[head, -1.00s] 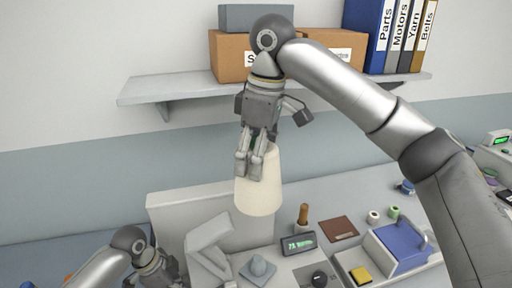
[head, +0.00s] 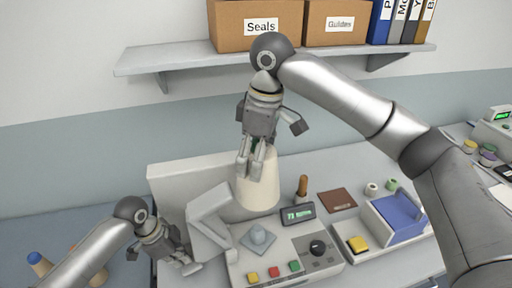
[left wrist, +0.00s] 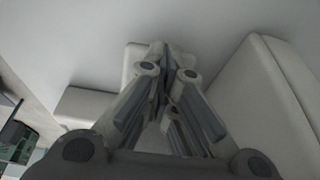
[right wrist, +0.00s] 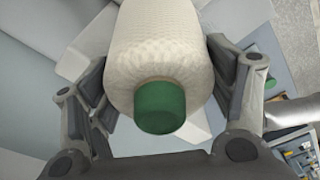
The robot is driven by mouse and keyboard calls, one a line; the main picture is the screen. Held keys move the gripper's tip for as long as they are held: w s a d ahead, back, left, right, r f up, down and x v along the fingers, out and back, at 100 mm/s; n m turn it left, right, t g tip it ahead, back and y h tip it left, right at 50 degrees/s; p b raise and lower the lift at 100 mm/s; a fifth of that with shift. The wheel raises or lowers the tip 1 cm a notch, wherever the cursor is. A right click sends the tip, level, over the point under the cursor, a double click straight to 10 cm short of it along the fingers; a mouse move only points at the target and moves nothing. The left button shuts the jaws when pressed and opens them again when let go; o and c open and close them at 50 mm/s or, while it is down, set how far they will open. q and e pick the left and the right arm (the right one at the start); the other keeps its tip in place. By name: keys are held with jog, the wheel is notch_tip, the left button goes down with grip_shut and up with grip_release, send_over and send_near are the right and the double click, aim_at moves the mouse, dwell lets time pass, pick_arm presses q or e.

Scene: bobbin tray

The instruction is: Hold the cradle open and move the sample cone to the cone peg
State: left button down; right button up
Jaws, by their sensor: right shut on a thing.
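The cream sample cone (head: 258,190) is upright in my right gripper (head: 250,172), shut around its upper part. Its green end shows between the fingers in the right wrist view (right wrist: 160,105). The light grey cradle (head: 209,222) stands left of the peg. My left gripper (head: 193,268) is low beside the cradle's lower left; its fingers converge, empty, in the left wrist view (left wrist: 165,75). Contact with the cradle is unclear.
A control panel (head: 290,258) with coloured buttons, a dark knob and a display lies in front. A yellow block and a blue-lined tray (head: 398,218) stand to the right. A wooden-handled tool (head: 302,187) is close right of the cone. A shelf (head: 170,60) with boxes is behind.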

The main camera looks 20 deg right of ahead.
notch_tip(320, 180, down, 10)
dwell(1.0)
